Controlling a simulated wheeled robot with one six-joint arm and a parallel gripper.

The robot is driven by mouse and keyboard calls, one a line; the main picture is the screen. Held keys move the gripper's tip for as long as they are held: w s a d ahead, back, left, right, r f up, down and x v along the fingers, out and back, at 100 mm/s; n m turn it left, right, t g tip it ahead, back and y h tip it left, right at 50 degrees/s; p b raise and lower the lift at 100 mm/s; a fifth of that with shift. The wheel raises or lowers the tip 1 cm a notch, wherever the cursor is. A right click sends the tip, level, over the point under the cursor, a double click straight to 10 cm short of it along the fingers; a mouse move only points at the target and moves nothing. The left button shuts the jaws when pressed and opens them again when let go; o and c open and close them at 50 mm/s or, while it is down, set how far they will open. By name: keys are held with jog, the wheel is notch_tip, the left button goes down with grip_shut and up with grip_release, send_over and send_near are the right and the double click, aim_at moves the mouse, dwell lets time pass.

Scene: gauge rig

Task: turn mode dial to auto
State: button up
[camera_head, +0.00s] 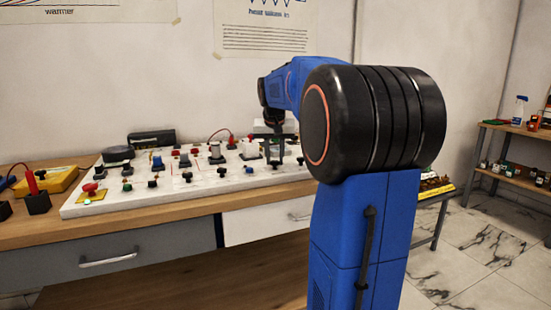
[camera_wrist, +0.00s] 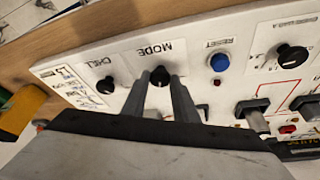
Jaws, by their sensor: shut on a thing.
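The mode dial (camera_wrist: 159,75) is a small black knob under the printed word MODE on the white panel (camera_wrist: 192,52). In the wrist view its face shows between the fingertips of my gripper (camera_wrist: 160,80), which is shut on it. The dial's pointer and any position marks around it are too small or hidden to read. In the head view my gripper (camera_head: 277,142) reaches down to the right part of the panel, and the dial cannot be made out there.
A black CHILL knob (camera_wrist: 106,85) sits beside the mode dial, and a blue RESET button (camera_wrist: 220,62) is on its other side. Another black knob (camera_wrist: 291,57) is farther right. A yellow meter (camera_head: 55,180) stands left of the panel on the wooden bench (camera_head: 150,224).

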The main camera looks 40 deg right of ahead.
jog(key=m, duration=0.2)
jog(key=m+g, duration=0.1)
jog(key=m, duration=0.1)
jog(key=m+g+h, duration=0.1)
jog(key=m, duration=0.1)
jog(key=shift+w+a, duration=0.15)
jog(key=shift+w, duration=0.1)
jog(key=shift+m, duration=0.3)
jog(key=o, duration=1.1)
jog(key=shift+c, duration=0.2)
jog(key=v, duration=1.7)
jog(key=shift+a, duration=0.3)
jog(key=shift+r, duration=0.1)
